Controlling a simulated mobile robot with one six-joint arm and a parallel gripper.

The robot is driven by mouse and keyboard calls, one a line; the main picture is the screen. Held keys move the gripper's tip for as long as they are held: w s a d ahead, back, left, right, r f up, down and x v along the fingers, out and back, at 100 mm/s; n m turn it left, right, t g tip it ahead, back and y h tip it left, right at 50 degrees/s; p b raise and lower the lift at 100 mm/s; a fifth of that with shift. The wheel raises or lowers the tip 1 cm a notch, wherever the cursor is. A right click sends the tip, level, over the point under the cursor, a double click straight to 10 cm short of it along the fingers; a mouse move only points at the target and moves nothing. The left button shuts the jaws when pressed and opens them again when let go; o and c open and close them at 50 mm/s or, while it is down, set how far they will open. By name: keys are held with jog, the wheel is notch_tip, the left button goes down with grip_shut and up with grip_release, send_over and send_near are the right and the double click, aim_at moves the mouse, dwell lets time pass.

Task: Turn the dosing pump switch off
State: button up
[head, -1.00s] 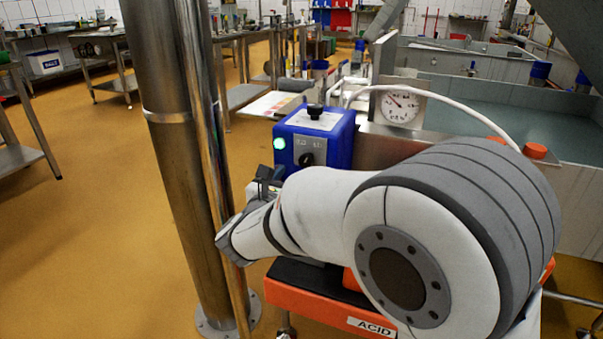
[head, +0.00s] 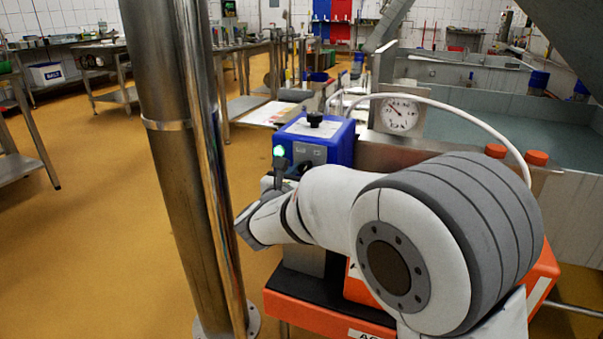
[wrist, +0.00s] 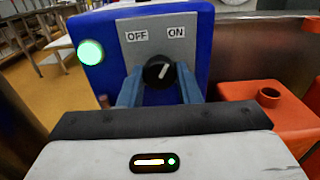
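The dosing pump (head: 335,140) is a blue box with a grey front panel and a lit green lamp (wrist: 91,52). In the wrist view, the panel (wrist: 157,37) reads OFF on the left and ON on the right. Its black knob (wrist: 159,71) has a white pointer tilted up and right, toward ON. My gripper (wrist: 159,82) has its two blue fingers apart, one at each side of the knob, with small gaps visible. I cannot tell if either finger touches it. In the head view my gripper (head: 283,165) is at the pump's front, partly covering the panel.
An orange container (wrist: 265,110) stands right of the pump. A white hose (head: 450,105) arches from the pump to the right, past a round gauge (head: 400,113). A steel column (head: 175,170) stands to the left. The ochre floor (head: 90,240) beyond it is open.

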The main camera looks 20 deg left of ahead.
jog(key=shift+a, duration=0.1)
jog(key=c, duration=0.4)
jog(key=shift+c, duration=0.2)
jog(key=shift+r+n+p, duration=0.15)
jog(key=shift+n+p, duration=0.15)
jog(key=shift+p, duration=0.3)
jog(key=shift+r+n+p, duration=0.1)
jog(key=shift+n+p, duration=0.4)
jog(key=shift+p, duration=0.5)
jog(key=n+p, duration=0.2)
jog(key=p, duration=0.2)
jog(key=shift+r+n, duration=0.15)
jog(key=shift+n, duration=0.15)
jog(key=n+p, duration=0.4)
jog(key=p, duration=0.2)
jog(key=n+p, duration=0.1)
jog(key=p, duration=0.1)
jog(key=n+p, duration=0.2)
jog(key=shift+f, duration=0.25)
jog(key=shift+f+n+p, duration=0.1)
jog(key=shift+n+p, duration=0.3)
jog(key=shift+p, duration=0.05)
